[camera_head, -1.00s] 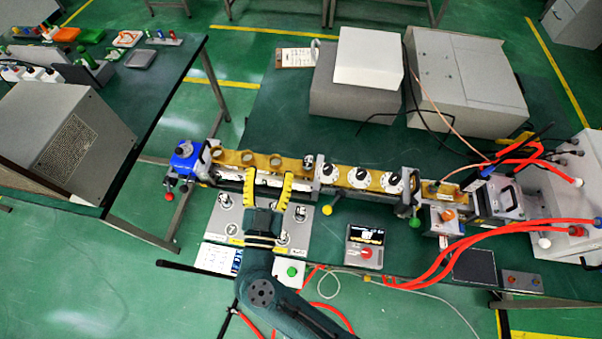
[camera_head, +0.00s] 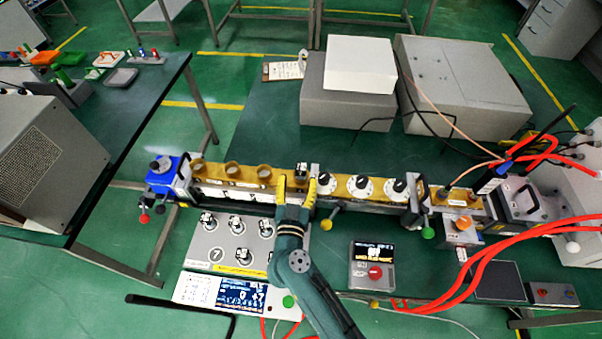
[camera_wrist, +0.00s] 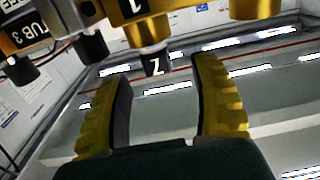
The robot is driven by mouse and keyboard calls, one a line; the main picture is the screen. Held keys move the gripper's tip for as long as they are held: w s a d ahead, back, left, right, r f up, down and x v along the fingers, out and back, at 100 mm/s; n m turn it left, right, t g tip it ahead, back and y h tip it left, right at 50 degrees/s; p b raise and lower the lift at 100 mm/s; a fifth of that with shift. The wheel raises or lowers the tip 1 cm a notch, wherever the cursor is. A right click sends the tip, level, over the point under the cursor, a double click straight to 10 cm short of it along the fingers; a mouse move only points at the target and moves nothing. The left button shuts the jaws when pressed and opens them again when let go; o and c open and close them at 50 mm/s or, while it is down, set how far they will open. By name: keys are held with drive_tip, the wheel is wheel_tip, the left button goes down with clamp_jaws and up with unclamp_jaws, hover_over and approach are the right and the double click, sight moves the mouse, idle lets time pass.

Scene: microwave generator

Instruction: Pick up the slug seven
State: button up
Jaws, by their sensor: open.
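The slug seven (camera_head: 301,170) appears as a small dark and silver piece on the gold bar, right of the empty round sockets. In the wrist view, a slug with a white mark like a 7 (camera_wrist: 155,65) on its dark face sits in the gold fitting, just beyond and between my fingertips. My gripper (camera_head: 297,184) is open, its yellow fingers just in front of the slug in the head view. In the wrist view, my gripper (camera_wrist: 160,75) has empty space between its fingers. I see no contact with the slug.
A grey slug plate (camera_head: 205,262) marked 7 holds several slugs at left front. White dials (camera_head: 362,187) stand right of the slug on the gold bar (camera_head: 225,183). A blue block (camera_head: 165,172) is at its left end. Red cables (camera_head: 470,262) run on the right.

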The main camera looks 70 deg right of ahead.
sight(300, 172)
drive_tip(key=b+x, duration=0.1)
drive_tip(key=x, duration=0.4)
drive_tip(key=shift+s+r+b, duration=0.15)
drive_tip(key=shift+b, duration=0.15)
clamp_jaws()
